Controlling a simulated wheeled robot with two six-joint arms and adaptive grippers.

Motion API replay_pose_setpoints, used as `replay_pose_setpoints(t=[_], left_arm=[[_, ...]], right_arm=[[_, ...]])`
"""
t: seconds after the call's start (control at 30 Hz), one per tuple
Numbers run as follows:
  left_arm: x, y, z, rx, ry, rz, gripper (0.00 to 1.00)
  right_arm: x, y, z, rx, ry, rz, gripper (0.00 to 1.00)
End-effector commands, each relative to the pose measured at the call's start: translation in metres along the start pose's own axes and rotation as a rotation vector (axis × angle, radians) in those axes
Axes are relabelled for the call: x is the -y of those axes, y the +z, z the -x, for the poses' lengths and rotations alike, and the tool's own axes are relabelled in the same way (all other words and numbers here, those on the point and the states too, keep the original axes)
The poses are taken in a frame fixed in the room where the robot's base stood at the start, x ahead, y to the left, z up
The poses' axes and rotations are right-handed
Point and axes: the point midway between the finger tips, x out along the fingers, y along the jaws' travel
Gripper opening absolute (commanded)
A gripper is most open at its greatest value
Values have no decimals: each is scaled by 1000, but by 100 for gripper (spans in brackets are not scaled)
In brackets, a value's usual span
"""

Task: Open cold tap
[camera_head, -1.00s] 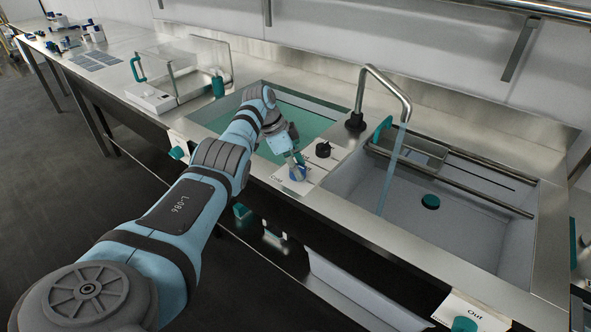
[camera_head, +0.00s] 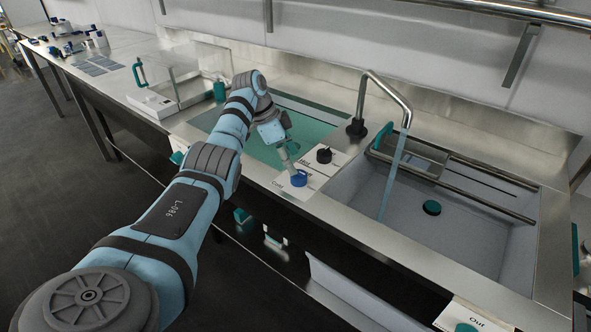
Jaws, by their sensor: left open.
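The cold tap is a blue knob (camera_head: 299,178) on a white plate labelled "Cold", between the two basins. A black knob (camera_head: 324,155) marked "Hot" stands just behind it to the right. My left gripper (camera_head: 293,170) is open, pointing down at the blue knob from its upper left. Its tips are small and close to the knob; whether they touch it I cannot tell. Water runs from the metal spout (camera_head: 388,82) in a stream (camera_head: 391,180) into the right basin (camera_head: 400,195). My right gripper is not in view.
The left basin (camera_head: 246,150) holds green liquid under my left arm. Metal rails (camera_head: 470,183) cross the right basin, with a green plug (camera_head: 432,208) on its floor. A clear-walled box (camera_head: 185,75) stands behind left. A plate labelled "Out" (camera_head: 477,318) is at the front right.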

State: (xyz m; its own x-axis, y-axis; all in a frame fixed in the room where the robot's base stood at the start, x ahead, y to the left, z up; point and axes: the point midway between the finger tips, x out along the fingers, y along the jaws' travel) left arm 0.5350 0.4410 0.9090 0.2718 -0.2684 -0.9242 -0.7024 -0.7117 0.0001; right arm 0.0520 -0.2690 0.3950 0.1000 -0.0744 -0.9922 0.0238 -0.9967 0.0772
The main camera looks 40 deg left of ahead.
Motion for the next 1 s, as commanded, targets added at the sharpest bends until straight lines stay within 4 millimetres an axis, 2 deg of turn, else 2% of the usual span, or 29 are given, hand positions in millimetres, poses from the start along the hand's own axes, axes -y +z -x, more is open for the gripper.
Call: replay_pose_setpoints(t=[0.03,0.13,0.3,1.0], left_arm=[[1,0,15,-2,-6,-1,59],[1,0,41,-2,-4,-1,59],[0,0,64,-1,0,-1,59],[0,-2,65,0,2,-4,59]], right_arm=[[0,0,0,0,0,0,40],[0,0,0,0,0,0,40],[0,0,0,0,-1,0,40],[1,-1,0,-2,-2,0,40]])
